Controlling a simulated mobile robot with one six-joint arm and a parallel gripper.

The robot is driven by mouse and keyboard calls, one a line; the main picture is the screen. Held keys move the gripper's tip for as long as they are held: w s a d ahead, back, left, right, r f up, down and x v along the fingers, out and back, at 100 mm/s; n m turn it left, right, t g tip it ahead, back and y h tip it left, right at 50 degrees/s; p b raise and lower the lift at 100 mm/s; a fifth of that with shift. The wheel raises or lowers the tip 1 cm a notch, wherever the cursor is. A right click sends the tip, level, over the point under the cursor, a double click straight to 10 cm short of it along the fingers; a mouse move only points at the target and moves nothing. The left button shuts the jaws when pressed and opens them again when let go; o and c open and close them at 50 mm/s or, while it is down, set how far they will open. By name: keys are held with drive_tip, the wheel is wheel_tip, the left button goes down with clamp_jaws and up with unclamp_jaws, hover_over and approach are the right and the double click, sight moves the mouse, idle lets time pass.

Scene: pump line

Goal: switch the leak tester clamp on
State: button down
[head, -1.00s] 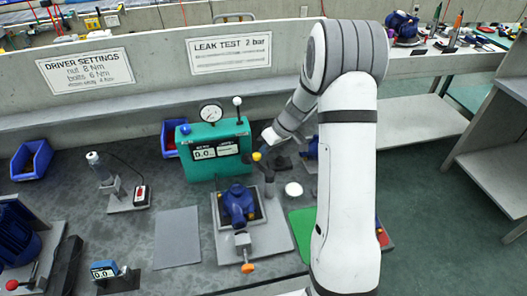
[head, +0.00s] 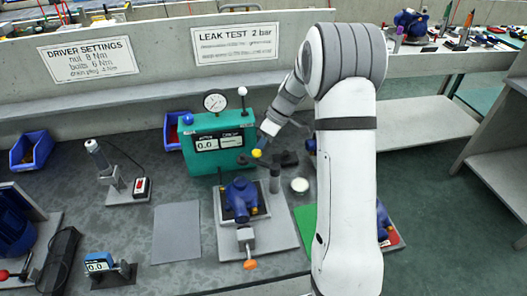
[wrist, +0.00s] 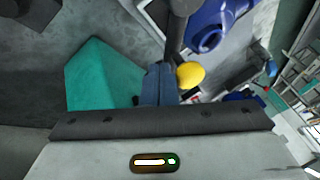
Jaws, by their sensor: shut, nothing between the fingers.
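The teal leak tester (head: 205,160) stands on the bench with a gauge on top and a display reading 0.0. In front of it, a blue pump body (head: 239,200) sits on a grey fixture plate (head: 270,238). A dark clamp post (head: 274,180) stands at the fixture's back right, and a yellow knob (head: 257,153) shows by its top. My gripper (head: 262,142) is shut and empty, just above the yellow knob. In the wrist view, the shut fingers (wrist: 158,84) are close beside the yellow knob (wrist: 190,75); contact cannot be told.
A lever with a white ball (head: 242,91) rises from the tester's top right. A grey mat (head: 177,231) lies left of the fixture and a green mat (head: 306,218) right of it. A white round cap (head: 299,185) and an orange-handled part (head: 249,264) are near the fixture.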

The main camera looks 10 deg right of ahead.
drive_tip(key=shift+s+a+f+n+g+b, duration=0.2)
drive_tip(key=shift+a+n+g+b, duration=0.15)
drive_tip(key=shift+n, duration=0.25)
drive_tip(key=shift+s+a+r+b, duration=0.1)
drive_tip(key=shift+s+a+b, duration=0.7)
drive_tip(key=shift+b, duration=0.15)
drive_tip(key=shift+s+a+r+n+g+h+b, duration=0.15)
drive_tip(key=shift+s+a+n+g+h, duration=0.2)
drive_tip(key=shift+n, duration=0.45)
drive_tip(key=shift+s+f+n+g+h+b, duration=0.15)
drive_tip(key=shift+s+n+g, duration=0.25)
drive_tip(key=shift+n, duration=0.4)
drive_tip(key=shift+s+a+r+n+g+h+b, duration=0.1)
drive_tip(key=shift+s+a+n+g+h+b, duration=0.15)
drive_tip(key=shift+s+n, duration=0.4)
drive_tip(key=shift+w, duration=0.15)
wheel_tip(320, 180, up, 7)
hover_over(253, 154)
drive_tip(key=w+d, duration=0.2)
drive_tip(key=shift+s+f+p, duration=0.15)
drive_tip(key=shift+f+p, duration=0.05)
drive_tip(key=shift+p, duration=0.25)
